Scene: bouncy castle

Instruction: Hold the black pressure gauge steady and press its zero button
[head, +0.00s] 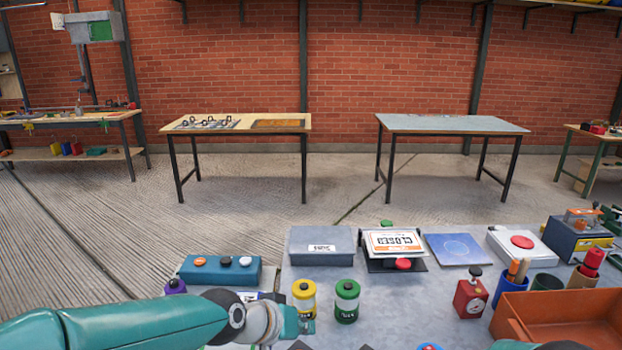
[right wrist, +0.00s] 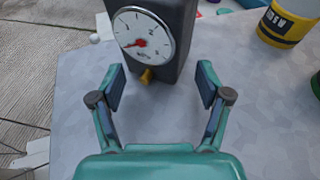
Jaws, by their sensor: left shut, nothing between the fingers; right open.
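The black pressure gauge (right wrist: 180,35) has a round white dial with a red needle and a small yellow button (right wrist: 147,76) below the dial. It is at the top of the right wrist view, cut off by the edge. My right gripper (right wrist: 162,72) is open, its fingers on either side of the gauge's lower end, with gaps showing. I cannot make out the gauge in the head view; my left arm covers part of the bench. My left gripper (head: 296,326) is shut and empty, in front of the yellow and green jars.
A yellow jar (head: 303,299) and a green jar (head: 347,301) stand near my left gripper. A blue button box (head: 219,271) is at left. A grey box (head: 322,246) and a CLOSED sign (head: 394,241) are behind. An orange tray (head: 560,319) is at right. The bench centre is fairly clear.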

